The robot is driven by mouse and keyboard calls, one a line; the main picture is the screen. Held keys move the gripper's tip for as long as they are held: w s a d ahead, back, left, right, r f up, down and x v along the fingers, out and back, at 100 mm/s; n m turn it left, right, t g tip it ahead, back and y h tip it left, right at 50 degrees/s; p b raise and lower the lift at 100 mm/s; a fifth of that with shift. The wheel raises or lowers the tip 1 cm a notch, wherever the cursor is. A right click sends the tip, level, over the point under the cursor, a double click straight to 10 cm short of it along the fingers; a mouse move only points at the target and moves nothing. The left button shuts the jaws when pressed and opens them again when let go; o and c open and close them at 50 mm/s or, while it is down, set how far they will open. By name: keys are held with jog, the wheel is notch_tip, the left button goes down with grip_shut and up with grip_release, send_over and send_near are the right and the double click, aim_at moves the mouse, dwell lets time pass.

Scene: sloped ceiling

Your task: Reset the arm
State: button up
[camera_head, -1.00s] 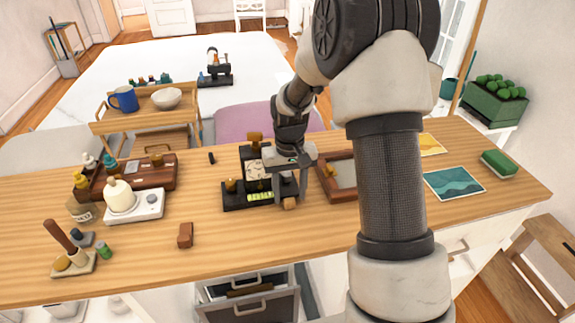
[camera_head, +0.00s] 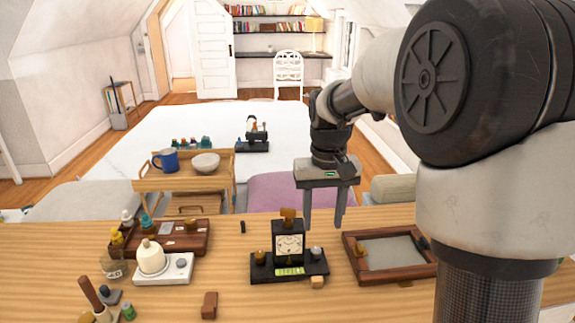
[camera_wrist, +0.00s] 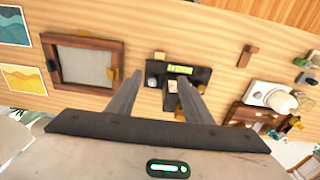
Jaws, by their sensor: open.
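My gripper (camera_head: 324,222) is open and empty, held raised above the far part of the wooden table, to the right of a black clock stand (camera_head: 289,245) in the head view. In the wrist view the two fingers (camera_wrist: 158,88) point toward the table, with the clock stand (camera_wrist: 180,72) showing between and beyond them. The fingers appear clear of everything. My arm covers the right side of the head view.
A wooden framed tray (camera_head: 350,262) lies right of the stand. A small brown block (camera_head: 209,305), a white burner unit (camera_head: 176,270) and a dark wooden box (camera_head: 190,243) are at left. A trolley (camera_head: 185,180) with a blue mug (camera_head: 166,160) and bowl (camera_head: 206,163) stands behind.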

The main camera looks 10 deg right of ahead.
jog(key=s+r+t+p, duration=0.2)
jog(key=s+r, duration=0.5)
jog(key=s, duration=0.4)
jog(key=s+r+t+p, duration=0.3)
jog(key=s+r, duration=0.4)
jog(key=s, duration=0.4)
jog(key=shift+r+p, duration=0.15)
jog(key=shift+p, duration=0.6)
jog(key=shift+d, duration=0.1)
jog(key=shift+c, duration=0.3)
